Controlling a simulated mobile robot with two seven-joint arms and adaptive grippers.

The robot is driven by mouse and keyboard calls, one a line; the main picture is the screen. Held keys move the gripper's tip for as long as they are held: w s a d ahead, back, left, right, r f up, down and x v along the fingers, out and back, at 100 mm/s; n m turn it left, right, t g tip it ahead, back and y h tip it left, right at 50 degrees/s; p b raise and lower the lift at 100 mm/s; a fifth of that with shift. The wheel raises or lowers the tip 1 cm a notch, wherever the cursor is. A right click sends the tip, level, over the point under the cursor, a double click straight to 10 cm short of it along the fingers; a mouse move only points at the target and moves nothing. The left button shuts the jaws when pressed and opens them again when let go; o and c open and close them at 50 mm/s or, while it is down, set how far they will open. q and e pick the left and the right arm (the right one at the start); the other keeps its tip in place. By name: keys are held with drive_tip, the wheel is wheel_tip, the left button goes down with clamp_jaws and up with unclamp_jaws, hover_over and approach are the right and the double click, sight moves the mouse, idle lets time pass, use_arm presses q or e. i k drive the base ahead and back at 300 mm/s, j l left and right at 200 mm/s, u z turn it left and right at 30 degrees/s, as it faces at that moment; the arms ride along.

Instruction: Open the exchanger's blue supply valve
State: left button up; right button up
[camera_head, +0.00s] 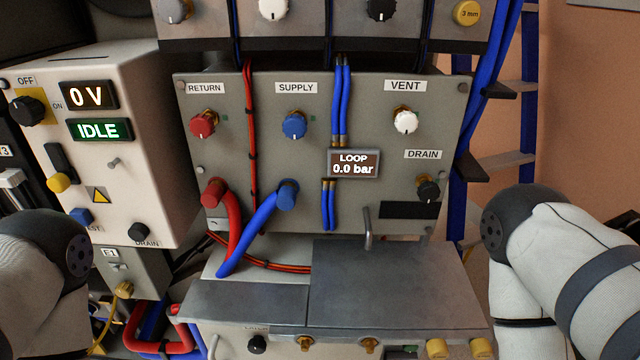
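The blue supply valve knob (294,124) is on the grey exchanger panel (270,180), under the SUPPLY label (296,88). A small green mark shows just right of it. A blue hose (248,232) runs from a blue fitting below the knob down to the left. The red return valve knob (203,124) is to its left and the white vent knob (405,122) to its right. Parts of my arms show at the lower left and lower right edges, both apart from the panel. Neither gripper is in view.
The loop display (353,163) reads 0.0 bar. A black drain knob (428,190) is at the panel's lower right. A grey box top (390,285) juts out below the panel. A white cabinet (140,180) reading 0 V and IDLE stands left. A blue ladder (505,160) stands right.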

sight(295, 126)
drive_tip(key=k+l, duration=0.15)
drive_tip(key=l, duration=0.2)
drive_tip(key=k+l, duration=0.35)
drive_tip(key=l, duration=0.3)
